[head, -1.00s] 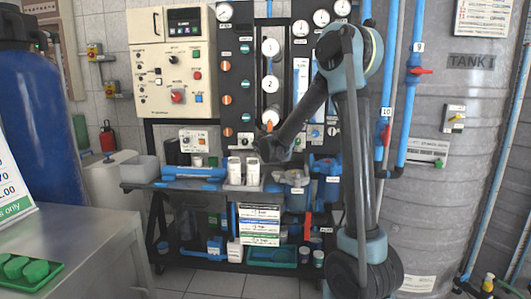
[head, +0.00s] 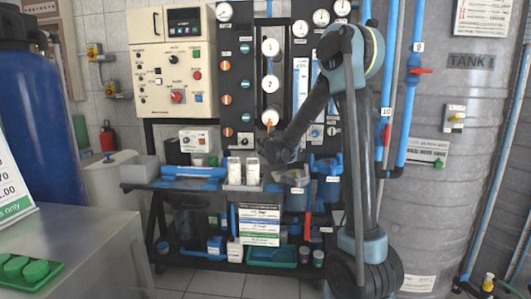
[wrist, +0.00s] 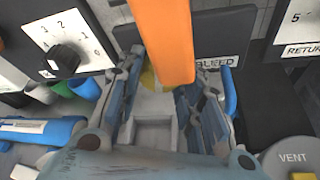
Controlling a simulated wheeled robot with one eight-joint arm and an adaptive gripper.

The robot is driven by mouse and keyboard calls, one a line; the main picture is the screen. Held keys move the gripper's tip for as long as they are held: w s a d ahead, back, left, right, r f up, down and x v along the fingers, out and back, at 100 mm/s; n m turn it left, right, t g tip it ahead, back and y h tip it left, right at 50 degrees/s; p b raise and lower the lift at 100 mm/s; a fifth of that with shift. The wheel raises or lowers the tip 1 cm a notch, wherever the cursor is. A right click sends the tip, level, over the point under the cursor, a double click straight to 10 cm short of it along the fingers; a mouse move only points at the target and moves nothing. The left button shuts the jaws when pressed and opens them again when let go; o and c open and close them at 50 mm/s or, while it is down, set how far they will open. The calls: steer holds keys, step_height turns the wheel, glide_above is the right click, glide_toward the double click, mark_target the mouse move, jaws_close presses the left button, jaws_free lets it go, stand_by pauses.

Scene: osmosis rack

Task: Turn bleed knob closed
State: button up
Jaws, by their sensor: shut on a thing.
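In the wrist view, the BLEED label (wrist: 213,62) sits on a dark panel. My gripper (wrist: 166,85) has a finger on each side of this spot and is closed on the knob. In the head view, my gripper (head: 268,153) is at the lower part of the black panel, small and partly hidden by my wrist.
A numbered selector knob (wrist: 67,58) is at the left in the wrist view. A RETURN label (wrist: 300,50) and a VENT part (wrist: 293,158) are at the right. Below my gripper, white bottles (head: 243,171) stand on the rack shelf. A grey bench (head: 80,245) is at front left.

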steer(key=shift+d+m+y, duration=0.1)
steer(key=shift+m+y, duration=0.3)
steer(key=shift+m, duration=0.2)
steer(key=o, duration=1.1)
steer(key=shift+c, duration=0.2)
steer(key=v, duration=1.1)
steer(key=shift+s, duration=0.4)
steer(key=shift+d, duration=0.1)
